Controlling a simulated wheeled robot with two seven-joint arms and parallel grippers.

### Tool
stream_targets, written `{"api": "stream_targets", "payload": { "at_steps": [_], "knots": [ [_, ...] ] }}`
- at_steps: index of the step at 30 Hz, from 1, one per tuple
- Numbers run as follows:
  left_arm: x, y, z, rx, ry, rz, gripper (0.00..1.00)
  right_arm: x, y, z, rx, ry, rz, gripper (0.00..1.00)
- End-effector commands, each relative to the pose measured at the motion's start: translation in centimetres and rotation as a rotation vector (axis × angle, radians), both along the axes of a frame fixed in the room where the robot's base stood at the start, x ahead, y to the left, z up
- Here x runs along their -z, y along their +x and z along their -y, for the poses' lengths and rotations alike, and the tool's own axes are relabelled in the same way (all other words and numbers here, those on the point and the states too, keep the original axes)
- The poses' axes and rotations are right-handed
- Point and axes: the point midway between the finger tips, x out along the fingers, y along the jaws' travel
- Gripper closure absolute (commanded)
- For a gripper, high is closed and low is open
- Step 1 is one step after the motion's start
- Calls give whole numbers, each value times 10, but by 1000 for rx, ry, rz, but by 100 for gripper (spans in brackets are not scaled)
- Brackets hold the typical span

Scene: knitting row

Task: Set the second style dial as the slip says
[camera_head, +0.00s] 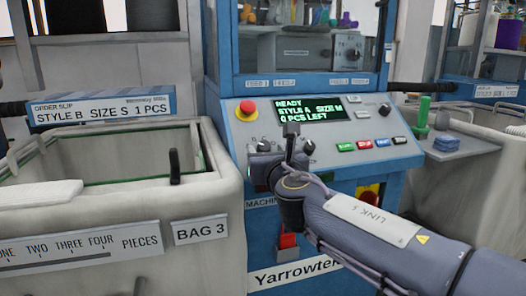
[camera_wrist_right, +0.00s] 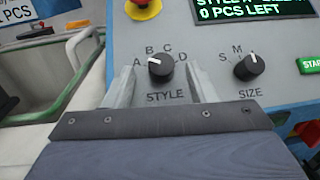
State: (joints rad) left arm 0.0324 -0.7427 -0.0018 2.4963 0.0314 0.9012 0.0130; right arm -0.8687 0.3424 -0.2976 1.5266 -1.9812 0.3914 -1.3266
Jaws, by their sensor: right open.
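The style dial (camera_wrist_right: 160,68) is a black knob with a white mark, lettered A to D, on the pale machine panel. Its mark points up and left, near A and B; I cannot tell exactly which. The order slip (camera_head: 100,112) on the left reads STYLE B, SIZE S, 1 PCS. The screen (camera_head: 311,109) reads READY, STYLE A, SIZE M, 0 PCS LEFT. My right gripper (camera_wrist_right: 163,82) is open, its fingers on either side of the style dial with gaps showing. It also shows at the panel in the head view (camera_head: 272,160). My left gripper is out of view.
The size dial (camera_wrist_right: 249,67) sits close to the right of my right finger. A red stop button (camera_head: 247,110) is above the style dial. Several coloured buttons (camera_head: 365,144) line the panel's right. A bin marked BAG 3 (camera_head: 215,185) stands left.

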Motion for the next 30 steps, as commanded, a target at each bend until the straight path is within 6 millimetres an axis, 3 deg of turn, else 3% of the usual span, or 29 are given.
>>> {"api": "stream_targets", "payload": {
  "at_steps": [6,15,25,30],
  "knots": [
    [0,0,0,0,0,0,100,0,21,-4,2,3,-2,49],
    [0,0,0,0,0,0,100,0,23,-5,1,4,-2,49],
    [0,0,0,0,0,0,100,0,23,-5,1,3,-2,92],
    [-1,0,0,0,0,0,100,0,23,-5,7,8,-3,93]
  ]
}}
